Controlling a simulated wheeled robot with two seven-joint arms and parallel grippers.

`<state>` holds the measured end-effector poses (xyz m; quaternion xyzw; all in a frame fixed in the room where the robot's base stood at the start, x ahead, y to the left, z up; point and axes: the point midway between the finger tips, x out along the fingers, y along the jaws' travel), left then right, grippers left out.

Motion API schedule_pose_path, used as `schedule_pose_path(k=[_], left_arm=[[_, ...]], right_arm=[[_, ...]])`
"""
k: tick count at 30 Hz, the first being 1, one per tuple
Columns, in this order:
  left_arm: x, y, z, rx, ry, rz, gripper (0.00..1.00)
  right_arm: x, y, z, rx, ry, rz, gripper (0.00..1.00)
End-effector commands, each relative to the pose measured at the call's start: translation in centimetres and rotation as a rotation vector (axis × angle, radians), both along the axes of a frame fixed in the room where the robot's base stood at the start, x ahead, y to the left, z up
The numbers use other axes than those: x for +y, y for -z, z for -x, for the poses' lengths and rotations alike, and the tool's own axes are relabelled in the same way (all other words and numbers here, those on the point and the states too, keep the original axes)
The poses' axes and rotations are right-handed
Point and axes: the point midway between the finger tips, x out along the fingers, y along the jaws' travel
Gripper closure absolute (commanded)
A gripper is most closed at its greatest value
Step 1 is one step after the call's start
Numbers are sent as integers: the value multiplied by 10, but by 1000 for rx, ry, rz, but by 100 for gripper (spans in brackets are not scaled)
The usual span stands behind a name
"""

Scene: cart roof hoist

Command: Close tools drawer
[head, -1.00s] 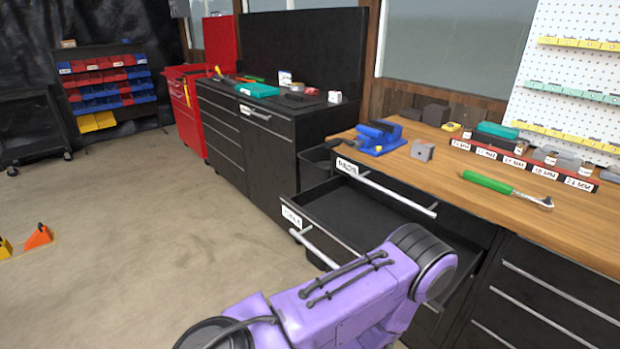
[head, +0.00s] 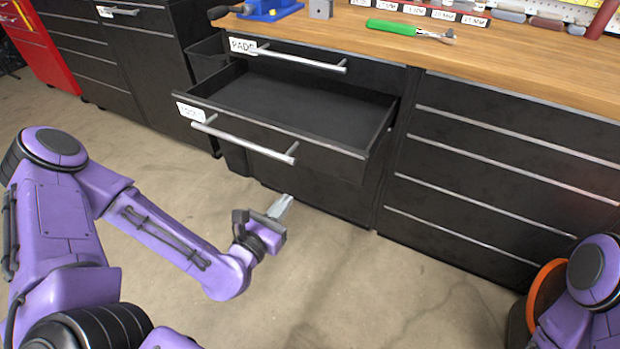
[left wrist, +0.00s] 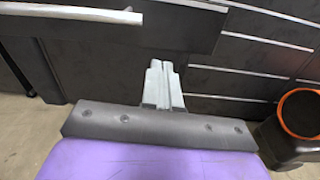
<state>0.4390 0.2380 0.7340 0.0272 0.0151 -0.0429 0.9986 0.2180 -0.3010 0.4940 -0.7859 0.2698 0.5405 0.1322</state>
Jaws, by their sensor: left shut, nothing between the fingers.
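The tools drawer (head: 290,137) is pulled out from the black cabinet under the wooden bench, and its inside looks empty. It has a white label (head: 190,112), too blurred to read for sure, and a silver bar handle (head: 245,140). My left gripper (head: 281,205) is shut and empty, in front of the cabinet and below the drawer handle, touching nothing that I can see. In the left wrist view its closed fingers (left wrist: 163,85) point at the cabinet front, and a handle bar (left wrist: 75,13) crosses the upper left. My right gripper is out of view.
The drawer labelled PADS (head: 300,58) above is shut. A green-handled ratchet (head: 405,28) and a blue vise (head: 268,8) lie on the wooden bench (head: 500,55). An orange-rimmed bin (left wrist: 295,125) stands at the right. The floor in front is clear.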

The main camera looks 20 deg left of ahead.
Motion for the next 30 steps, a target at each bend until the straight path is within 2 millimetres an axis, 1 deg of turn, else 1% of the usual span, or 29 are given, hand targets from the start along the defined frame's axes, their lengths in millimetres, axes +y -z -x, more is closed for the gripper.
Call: schedule_pose_path(k=[1, 2, 5, 7, 8, 9, 18, 21, 25, 30], left_arm=[[2, -2, -3, -26, -9, 44, 100], [2, -4, -5, -35, -10, 57, 100], [2, -1, -16, -40, -10, 62, 100], [0, 1, -26, -41, -7, 61, 100], [0, -2, -31, -40, -7, 60, 100], [-1, -6, -40, -36, -7, 54, 100], [-7, -8, -105, -31, -6, 55, 100], [-8, -8, -122, -30, -7, 56, 100], [-8, -7, -136, -28, -7, 56, 100], [-9, -7, -141, -29, -7, 56, 100]], right_arm=[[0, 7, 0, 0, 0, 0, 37], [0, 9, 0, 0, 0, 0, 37], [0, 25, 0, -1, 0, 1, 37], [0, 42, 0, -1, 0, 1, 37], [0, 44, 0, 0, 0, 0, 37], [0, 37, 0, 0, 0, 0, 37], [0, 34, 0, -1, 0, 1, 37], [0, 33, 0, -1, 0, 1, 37], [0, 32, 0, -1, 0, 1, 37], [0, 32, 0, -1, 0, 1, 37]])
